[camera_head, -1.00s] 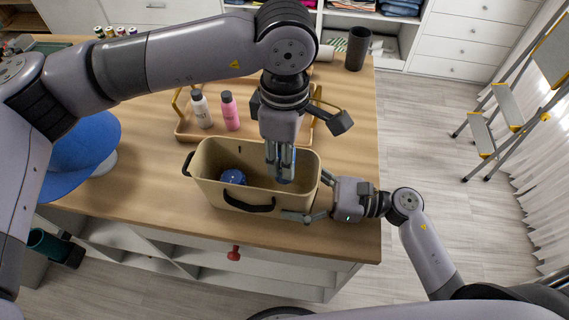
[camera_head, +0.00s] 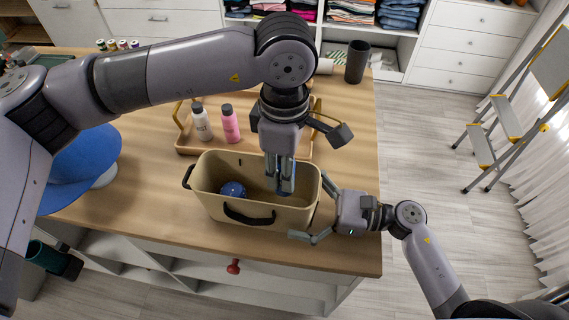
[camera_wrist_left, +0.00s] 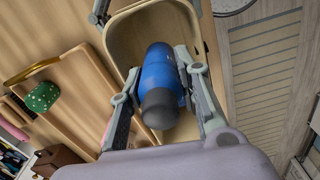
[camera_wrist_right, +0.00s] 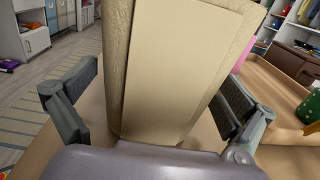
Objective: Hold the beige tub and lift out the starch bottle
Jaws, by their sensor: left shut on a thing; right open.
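The beige tub (camera_head: 215,203) stands upright near the table's front edge, with dark handles. The starch bottle, blue with a dark cap, shows inside it in the left wrist view (camera_wrist_left: 158,72); in the head view it is mostly hidden by the fingers. My left gripper (camera_head: 280,178) reaches down into the tub and is shut on the bottle, which is still within the tub's walls. My right gripper (camera_head: 316,212) is open at the tub's right end. In the right wrist view its fingers (camera_wrist_right: 155,105) stand either side of the tub's end, with gaps.
A dark blue item (camera_head: 233,189) lies in the tub's left part. Behind the tub is a wooden tray (camera_head: 188,143) with a white bottle (camera_head: 202,122) and a pink bottle (camera_head: 230,124). A blue hat (camera_head: 80,170) is at left; a dark cup (camera_head: 356,62) stands at back right.

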